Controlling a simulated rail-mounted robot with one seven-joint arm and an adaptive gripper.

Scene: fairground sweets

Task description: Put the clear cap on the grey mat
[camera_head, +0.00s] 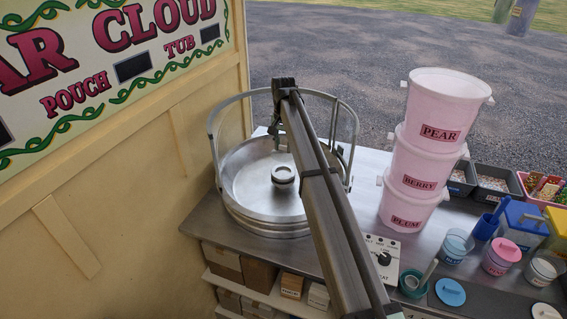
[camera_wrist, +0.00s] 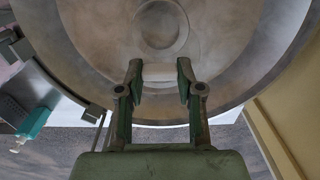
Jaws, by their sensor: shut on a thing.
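My gripper (camera_head: 278,135) is over the far part of the round metal bowl (camera_head: 245,185), inside its upright rail. In the wrist view my gripper (camera_wrist: 160,80) has its two fingers apart, shut on the clear cap (camera_wrist: 160,71). The cap is see-through and shows only as a faint pale patch between the fingertips, so its outline and tilt are hard to tell. I cannot make the cap out in the head view. A dark grey mat (camera_head: 480,304) lies at the lower right of the counter, partly cut off by the picture edge.
Stacked pink tubs (camera_head: 421,150) stand on the counter right of my arm. A control box (camera_head: 387,257), a teal cup (camera_head: 413,284) and several labelled jars stand near the mat. A blue lid (camera_head: 450,292) lies on the mat. The yellow wall (camera_head: 110,180) is close on the left.

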